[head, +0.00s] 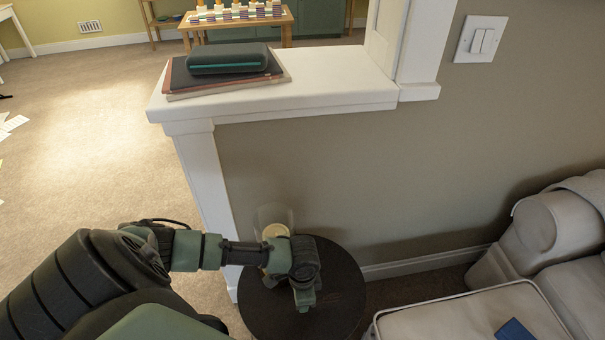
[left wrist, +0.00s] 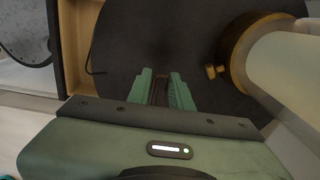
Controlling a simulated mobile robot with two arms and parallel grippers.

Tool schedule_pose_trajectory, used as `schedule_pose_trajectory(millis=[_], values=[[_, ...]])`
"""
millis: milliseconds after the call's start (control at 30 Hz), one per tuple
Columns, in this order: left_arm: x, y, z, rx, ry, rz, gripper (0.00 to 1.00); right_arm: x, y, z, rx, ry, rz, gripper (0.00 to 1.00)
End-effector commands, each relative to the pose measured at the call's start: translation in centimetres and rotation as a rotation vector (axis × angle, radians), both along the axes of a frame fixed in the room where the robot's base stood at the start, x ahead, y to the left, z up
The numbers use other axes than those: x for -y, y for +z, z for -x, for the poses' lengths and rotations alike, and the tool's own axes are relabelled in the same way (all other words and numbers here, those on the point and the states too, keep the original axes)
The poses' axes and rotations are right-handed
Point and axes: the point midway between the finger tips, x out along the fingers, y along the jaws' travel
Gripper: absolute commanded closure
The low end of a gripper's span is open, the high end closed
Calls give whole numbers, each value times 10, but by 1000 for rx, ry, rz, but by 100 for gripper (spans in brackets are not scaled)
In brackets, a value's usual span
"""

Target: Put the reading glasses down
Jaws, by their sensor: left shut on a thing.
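My left gripper (head: 303,298) is over the dark round side table (head: 342,306), pointing down at it. In the left wrist view its green fingers (left wrist: 160,90) are closed on a thin dark brown thing (left wrist: 160,92), which looks like the folded reading glasses. Most of the glasses are hidden between the fingers, and the head view does not show them. I cannot tell whether they touch the tabletop (left wrist: 150,35). My right gripper is not in view.
A dark case (head: 228,57) lies on books (head: 180,82) on the white ledge (head: 330,85). A pale sofa (head: 535,235) is at right. The table's right side is bare.

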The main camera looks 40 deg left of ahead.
Motion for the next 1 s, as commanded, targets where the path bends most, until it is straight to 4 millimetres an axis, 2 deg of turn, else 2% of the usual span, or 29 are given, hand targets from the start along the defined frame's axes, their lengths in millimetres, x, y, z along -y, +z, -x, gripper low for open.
schedule_pose_trajectory(millis=[400, 800, 833, 900, 1000], values=[[0, -45, 0, 1, 1, 0, 100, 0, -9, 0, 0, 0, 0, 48], [0, -50, 0, 1, 1, -1, 100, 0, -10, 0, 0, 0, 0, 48], [0, -49, 0, 1, 1, -1, 74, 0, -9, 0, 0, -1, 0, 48], [0, -49, 0, 1, 1, -1, 57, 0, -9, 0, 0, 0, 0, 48], [0, -49, 0, 1, 1, -1, 57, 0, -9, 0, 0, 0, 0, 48]])
